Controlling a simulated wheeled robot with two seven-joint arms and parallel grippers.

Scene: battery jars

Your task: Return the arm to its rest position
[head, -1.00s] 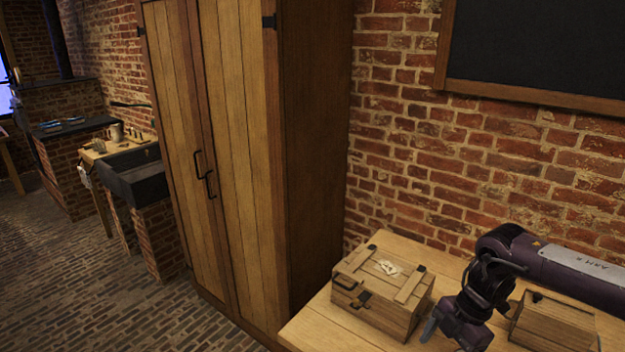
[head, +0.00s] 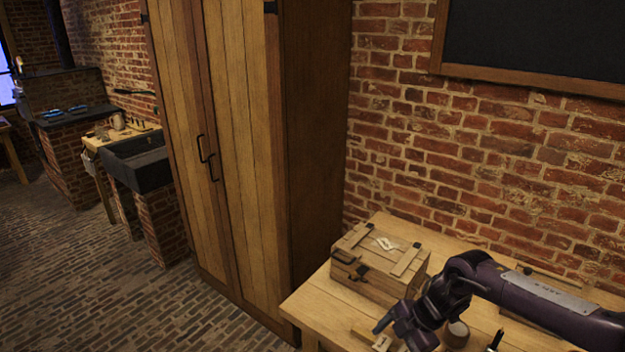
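My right arm comes in from the right over the wooden table (head: 330,310). Its dark purple gripper (head: 384,332) hangs low over the table near the bottom edge of the picture, in front of a closed wooden box (head: 375,268). One grey fingertip shows clearly, but the gap between the fingers does not, so I cannot tell whether it is open. My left gripper is not in view.
A round jar-like thing (head: 457,333) stands on the table, partly behind my arm. A small labelled wooden piece (head: 378,342) lies by the gripper. A tall wooden cabinet (head: 235,150) stands left of the table. Brick floor (head: 100,290) is open further left.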

